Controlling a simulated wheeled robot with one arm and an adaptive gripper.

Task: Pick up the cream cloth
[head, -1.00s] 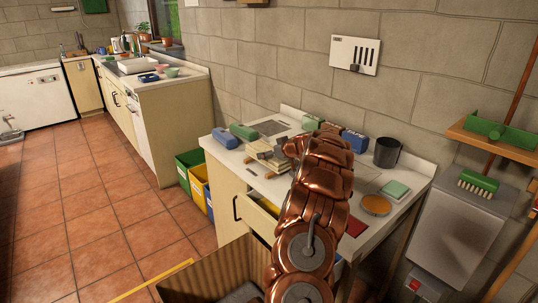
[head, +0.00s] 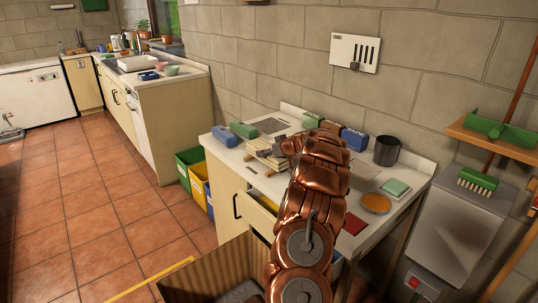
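A cream, folded-looking pile (head: 259,146), which I take to be the cream cloth, is at the left part of the white worktop. My copper-coloured arm reaches up over the worktop and bends left at the wrist. My gripper (head: 279,152) is at the right side of the cream pile, touching it or very close. The fingers are small here and partly hidden by my wrist and the pile, so I cannot tell whether they are closed on it.
A dark mug (head: 387,151), an orange disc (head: 376,204), a green-white sponge (head: 395,188) and a red square (head: 354,224) lie to the right. An open drawer (head: 262,216) juts out below.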

